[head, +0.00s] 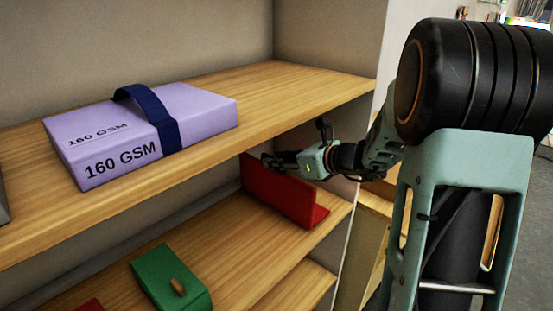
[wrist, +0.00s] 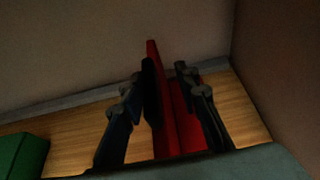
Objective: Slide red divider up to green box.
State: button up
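The red divider (head: 285,193) stands upright on the lower shelf, near its right end, with a flat foot along its right side. The green box (head: 170,278) sits on the same shelf to the left, with a bare stretch of wood between them. My gripper (head: 268,160) is at the divider's top edge, under the upper shelf. In the wrist view, my gripper (wrist: 168,88) is open astride the red divider (wrist: 160,110). The left finger is close against the plate; a gap shows on the right. The green box (wrist: 22,155) shows at the lower left. Finger contact is unclear.
The upper shelf (head: 300,90) lies just above my gripper and carries a lilac paper pack (head: 205,105) with a dark blue strap. A wall (wrist: 275,70) stands close on the right. A small red thing (head: 90,305) shows left of the green box.

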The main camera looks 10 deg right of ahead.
jog(key=p+v, duration=0.3)
jog(key=v, duration=0.9)
jog(key=shift+p, duration=0.35)
jog(key=shift+d+f, duration=0.1)
dwell(0.6)
